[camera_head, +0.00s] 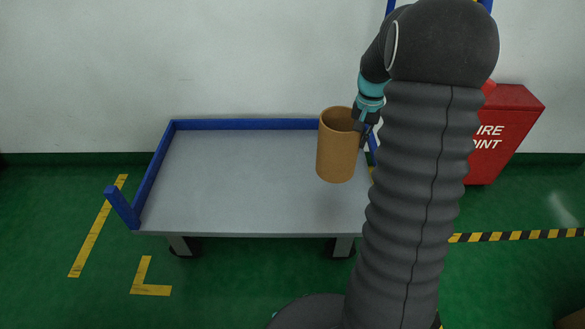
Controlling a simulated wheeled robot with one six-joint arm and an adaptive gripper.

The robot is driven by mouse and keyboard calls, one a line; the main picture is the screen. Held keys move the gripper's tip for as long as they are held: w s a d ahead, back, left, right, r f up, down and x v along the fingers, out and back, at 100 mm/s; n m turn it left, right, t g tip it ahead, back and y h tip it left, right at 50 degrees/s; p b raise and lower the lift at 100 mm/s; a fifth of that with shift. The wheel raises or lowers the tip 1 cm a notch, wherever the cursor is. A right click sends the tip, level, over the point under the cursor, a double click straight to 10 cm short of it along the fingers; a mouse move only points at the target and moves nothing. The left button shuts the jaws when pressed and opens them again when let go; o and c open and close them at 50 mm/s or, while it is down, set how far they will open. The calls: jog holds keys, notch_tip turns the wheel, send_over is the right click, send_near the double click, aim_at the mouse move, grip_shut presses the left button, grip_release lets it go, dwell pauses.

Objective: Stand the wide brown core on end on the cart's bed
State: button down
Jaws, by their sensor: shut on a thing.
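The wide brown core (336,158) is a hollow tube, roughly upright with its open end up, at the right part of the cart. My gripper (357,128) is shut on its right upper wall. The core appears over the cart's bed (230,180), a flat grey deck with a blue rim. A faint shadow lies on the bed below it; I cannot tell for sure whether its lower end touches the bed. My arm hides the cart's right end.
The rest of the bed is empty. A blue post (122,207) rises at the cart's front left corner. A red fire-point box (505,130) stands behind my arm at the right. Yellow tape marks (98,226) lie on the green floor.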

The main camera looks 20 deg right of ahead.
aim_at(354, 164)
jog(key=shift+a+f, duration=0.1)
jog(key=shift+f, duration=4.9)
jog(key=shift+f+b, duration=0.15)
jog(key=shift+b, duration=0.15)
jog(key=c, duration=1.3)
grip_release()
